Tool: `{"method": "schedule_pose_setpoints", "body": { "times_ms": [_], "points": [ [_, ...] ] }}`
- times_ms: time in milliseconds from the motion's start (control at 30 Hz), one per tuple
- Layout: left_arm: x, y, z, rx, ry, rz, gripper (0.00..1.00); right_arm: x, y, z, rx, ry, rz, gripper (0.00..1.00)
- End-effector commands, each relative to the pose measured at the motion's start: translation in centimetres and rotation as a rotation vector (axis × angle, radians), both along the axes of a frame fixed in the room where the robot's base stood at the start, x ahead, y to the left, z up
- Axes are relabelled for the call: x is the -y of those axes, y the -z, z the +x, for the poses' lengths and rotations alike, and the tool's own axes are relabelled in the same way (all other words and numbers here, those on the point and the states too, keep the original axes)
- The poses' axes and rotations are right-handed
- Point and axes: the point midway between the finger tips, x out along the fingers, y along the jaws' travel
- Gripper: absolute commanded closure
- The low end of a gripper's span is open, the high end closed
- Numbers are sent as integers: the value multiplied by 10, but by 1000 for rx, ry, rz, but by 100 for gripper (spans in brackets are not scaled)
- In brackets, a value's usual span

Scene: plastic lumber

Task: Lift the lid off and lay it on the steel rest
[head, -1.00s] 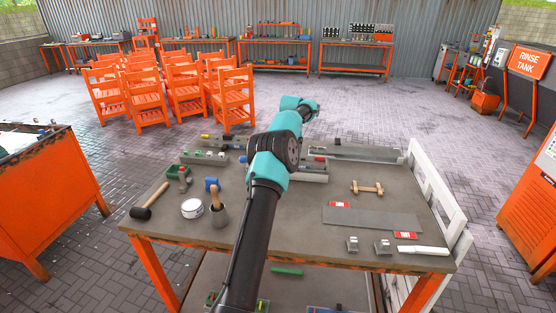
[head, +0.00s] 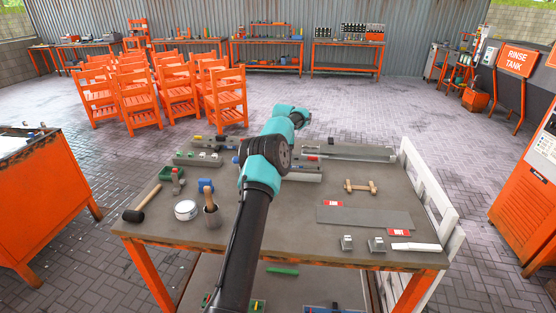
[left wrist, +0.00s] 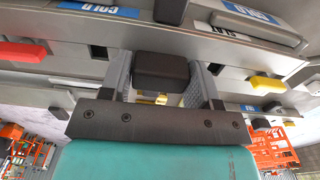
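My left arm reaches over the table, and its upper joint (head: 262,165) hides its gripper and the work under it in the head view. In the left wrist view my left gripper (left wrist: 162,85) has a grey patterned finger on each side of a dark block-like knob (left wrist: 160,70). I cannot tell whether the fingers press on it. A small brass piece (left wrist: 150,99) shows below the knob. No lid outline is clear in either view. A flat grey plate (head: 365,217), apparently the steel rest, lies on the right half of the table with red-and-white labels by it. My right gripper is not in view.
Grey fixtures with blue COLD labels (left wrist: 250,14) surround the left gripper. A long grey channel (head: 348,151) lies at the table's back right. A white rack (head: 432,195) flanks the right edge.

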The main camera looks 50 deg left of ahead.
Motion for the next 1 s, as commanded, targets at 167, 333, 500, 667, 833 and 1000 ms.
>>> {"method": "schedule_pose_setpoints", "body": {
  "times_ms": [167,333,500,667,833,1000],
  "points": [
    [0,0,0,0,0,0,61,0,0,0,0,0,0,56],
    [0,0,0,0,0,0,77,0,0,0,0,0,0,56],
    [0,-1,0,1,0,1,90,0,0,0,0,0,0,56],
    [0,-4,0,1,0,1,90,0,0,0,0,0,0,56],
    [0,-11,0,1,0,1,90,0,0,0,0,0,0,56],
    [0,-19,0,1,-1,1,90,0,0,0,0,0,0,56]
  ]
}}
